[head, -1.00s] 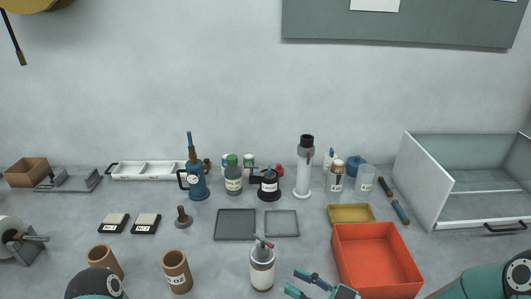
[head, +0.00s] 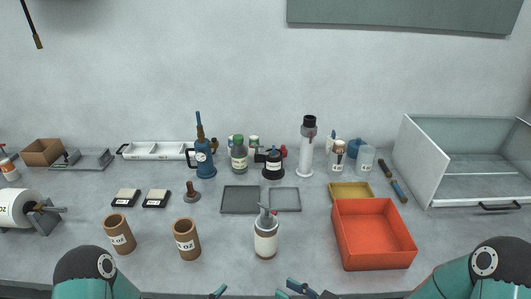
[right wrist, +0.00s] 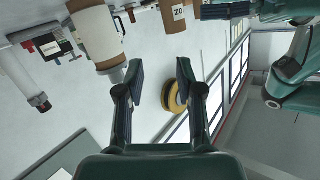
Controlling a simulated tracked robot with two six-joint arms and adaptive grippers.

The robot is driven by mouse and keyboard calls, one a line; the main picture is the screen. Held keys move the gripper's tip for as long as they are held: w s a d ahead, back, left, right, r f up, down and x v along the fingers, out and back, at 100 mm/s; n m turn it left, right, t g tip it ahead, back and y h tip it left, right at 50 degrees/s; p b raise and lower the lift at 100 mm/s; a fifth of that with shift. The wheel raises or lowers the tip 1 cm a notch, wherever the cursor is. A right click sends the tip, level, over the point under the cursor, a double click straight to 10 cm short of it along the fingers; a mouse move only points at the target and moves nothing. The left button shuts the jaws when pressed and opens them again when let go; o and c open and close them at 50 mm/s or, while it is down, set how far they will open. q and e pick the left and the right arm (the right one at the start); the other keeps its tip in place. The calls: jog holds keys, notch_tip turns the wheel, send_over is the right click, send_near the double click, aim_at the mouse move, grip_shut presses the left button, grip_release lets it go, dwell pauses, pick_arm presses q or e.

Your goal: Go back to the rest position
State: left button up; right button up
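My right gripper (head: 300,289) is at the bottom edge of the head view, in front of the table items and left of the orange bin. In the right wrist view my right gripper (right wrist: 160,82) has its two fingers apart with nothing held between them. My left arm comes in at the lower left of the head view. Only a tip of my left gripper (head: 218,292) shows at the bottom edge, so its opening is hidden.
A white spray bottle (head: 266,238) stands upright near my grippers. Two brown cups (head: 187,240) stand to its left. The orange bin (head: 374,254) and the open glass-sided drawer box (head: 425,165) are at right. A white roll (head: 14,208) sits at far left.

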notch_tip(320, 180, down, 11)
jog(key=s+d+m+g+h, duration=0.2)
jog(key=s+m+h, duration=0.1)
jog(key=m+h, duration=0.15)
pick_arm(q)
jog(key=s+a+f+m+g+y, duration=0.2)
jog(key=f+m+g, duration=0.2)
jog(key=f+m, duration=0.15)
jog(key=s+a+f+m+g+y, duration=0.2)
jog(key=f+m+g, duration=0.1)
jog(key=f+m, duration=0.3)
jog(key=s+f+m+g, duration=0.1)
jog(key=s+m+g, duration=0.2)
jog(key=s+m, duration=0.3)
jog(key=s+a+f+m+g, duration=0.1)
jog(key=s+f+m+g, duration=0.1)
jog(key=s+m, duration=0.3)
jog(key=shift+s+a+f+m+g+y, duration=0.15)
jog(key=shift+s+f+m+g+y, duration=0.15)
jog(key=shift+m+g, duration=0.6)
pick_arm(e)
jog(key=s+d+f+m+g+h, duration=0.4)
jog(key=s+f+g, duration=0.3)
jog(key=s, duration=0.6)
jog(key=shift+d+f+m, duration=0.15)
jog(key=shift+f+m, duration=0.6)
jog(key=shift+f, duration=0.2)
